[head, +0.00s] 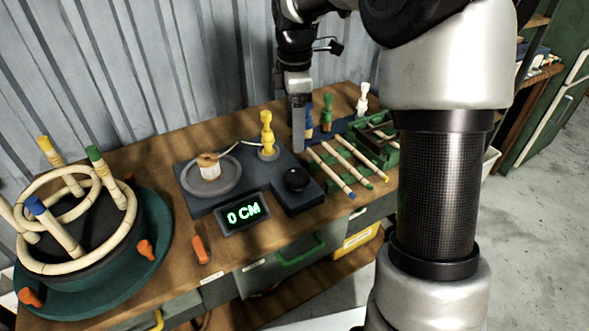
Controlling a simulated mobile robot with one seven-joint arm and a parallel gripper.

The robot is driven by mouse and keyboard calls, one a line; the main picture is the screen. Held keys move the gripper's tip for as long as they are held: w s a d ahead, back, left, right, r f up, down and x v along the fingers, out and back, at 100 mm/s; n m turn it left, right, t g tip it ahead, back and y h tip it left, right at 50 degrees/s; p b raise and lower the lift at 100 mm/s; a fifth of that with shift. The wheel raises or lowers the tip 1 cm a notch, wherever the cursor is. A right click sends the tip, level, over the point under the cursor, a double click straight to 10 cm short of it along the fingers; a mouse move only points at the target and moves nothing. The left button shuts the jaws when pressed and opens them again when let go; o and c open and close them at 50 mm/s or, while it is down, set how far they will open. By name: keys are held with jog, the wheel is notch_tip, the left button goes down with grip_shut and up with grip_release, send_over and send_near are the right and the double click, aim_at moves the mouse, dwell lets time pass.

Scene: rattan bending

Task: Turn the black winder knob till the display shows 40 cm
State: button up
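The black winder knob (296,179) stands on the right part of the dark winder base (240,165) on the wooden bench. The display (244,213) at the front of the base reads 0 CM in green. A spool (209,166) wound with pale cord sits on a grey disc at the base's left, and the cord runs to a yellow post (266,133). My gripper (298,145) points down behind the knob, above and apart from it as far as I can tell. Its fingers are seen edge-on, so their opening is unclear.
A rattan bending form (85,255) with orange clamps stands at the left. An orange-handled tool (200,250) lies near the front edge. Several rattan rods (345,160) lie on a green rack right of the knob. Blue, green and white pegs (327,112) stand behind them.

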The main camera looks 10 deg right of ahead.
aim_at(295, 176)
notch_tip(295, 176, down, 14)
jog(key=b, duration=0.2)
jog(key=shift+r+b, duration=0.1)
jog(key=shift+b, duration=0.2)
jog(key=shift+c, duration=0.3)
jog(key=c, duration=1)
